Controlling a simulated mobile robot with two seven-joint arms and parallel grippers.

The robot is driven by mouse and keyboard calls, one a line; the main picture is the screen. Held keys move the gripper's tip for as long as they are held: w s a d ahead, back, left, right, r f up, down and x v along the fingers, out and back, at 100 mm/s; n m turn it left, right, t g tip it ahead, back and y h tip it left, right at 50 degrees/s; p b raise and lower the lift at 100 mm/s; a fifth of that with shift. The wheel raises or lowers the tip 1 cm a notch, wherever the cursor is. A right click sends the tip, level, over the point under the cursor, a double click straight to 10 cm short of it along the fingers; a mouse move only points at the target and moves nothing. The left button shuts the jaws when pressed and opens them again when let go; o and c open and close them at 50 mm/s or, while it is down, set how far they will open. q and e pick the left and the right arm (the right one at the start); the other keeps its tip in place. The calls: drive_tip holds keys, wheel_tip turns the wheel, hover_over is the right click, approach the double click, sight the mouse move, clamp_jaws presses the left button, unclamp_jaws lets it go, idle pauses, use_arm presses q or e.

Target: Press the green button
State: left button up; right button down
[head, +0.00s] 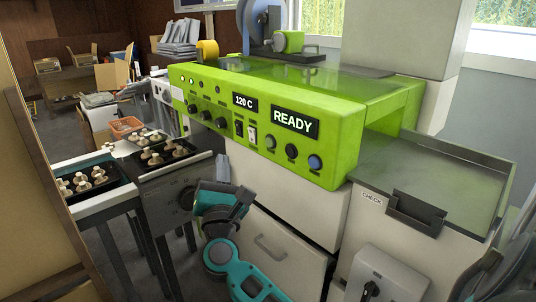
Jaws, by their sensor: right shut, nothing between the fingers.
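The green machine (225,85) has a front panel with a row of small knobs and buttons. Its displays read "120 C" and "READY" (294,122). My left gripper is not in view.
Dark trays of mushrooms (166,152) stand at the left of the machine. An orange basket (126,125) is behind them. A metal-topped unit (440,180) stands at the right, and a drawer (272,250) is below the machine. A brown panel edge (38,180) borders the left.

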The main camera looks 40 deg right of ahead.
sight(270, 142)
drive_tip(key=m+g, duration=0.1)
drive_tip(key=m, duration=0.2)
drive_tip(key=w+d+m+g+h, duration=0.1)
drive_tip(key=m, duration=0.2)
drive_tip(key=w+d+m+g+b, duration=0.1)
drive_tip(key=m, duration=0.2)
drive_tip(key=shift+d+f+h, duration=0.1)
drive_tip(key=shift+f+h, duration=0.25)
drive_tip(key=shift+h, duration=0.05)
drive_tip(key=d+p, duration=0.1)
drive_tip(key=d, duration=0.7)
drive_tip(key=shift+w+d+p, duration=0.3)
drive_tip(key=shift+d, duration=0.1)
idle(0.6)
drive_tip(key=shift+d, duration=0.15)
idle(0.5)
drive_tip(key=shift+d, duration=0.25)
